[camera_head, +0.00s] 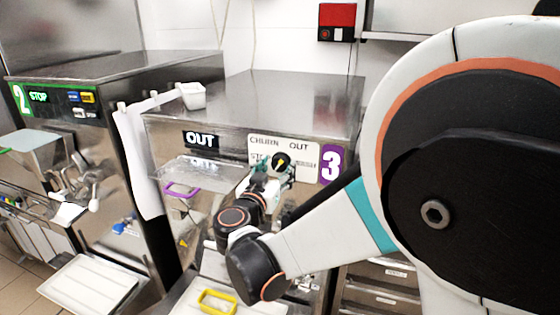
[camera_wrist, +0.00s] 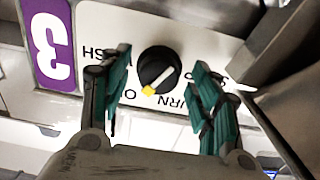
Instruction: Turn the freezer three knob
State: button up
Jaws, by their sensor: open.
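The freezer three knob (camera_head: 281,160) is a round black dial with a white-and-yellow pointer on a white label panel, beside the purple "3" sign (camera_head: 331,164). In the wrist view the knob (camera_wrist: 159,70) lies between my fingertips, with its yellow pointer end toward the lower left in that picture. My gripper (camera_wrist: 160,85) is open, with one teal-padded finger on each side of the knob and a visible gap to both. In the head view my gripper (camera_head: 272,172) is at the panel just below and left of the knob, partly hidden by my arm.
Freezer two (camera_head: 100,70), with a green "STOP" display, stands at the left. A red box (camera_head: 337,20) hangs on the wall.

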jog(key=shift+s, duration=0.1)
jog(key=c, duration=1)
jog(key=shift+c, duration=0.4)
jog(key=shift+n, duration=0.3)
jog(key=n+b, duration=0.1)
jog(key=n, duration=0.2)
jog(key=shift+n, duration=0.4)
jog(key=n+b, duration=0.1)
jog(key=n, duration=0.4)
jog(key=shift+d, duration=0.1)
jog(key=n+b, duration=0.1)
jog(key=n, duration=0.6)
jog(key=shift+r+n, duration=0.1)
jog(key=shift+n, duration=0.2)
jog(key=n+b, duration=0.1)
jog(key=n, duration=0.5)
jog(key=shift+n, duration=0.4)
jog(key=shift+o, duration=0.2)
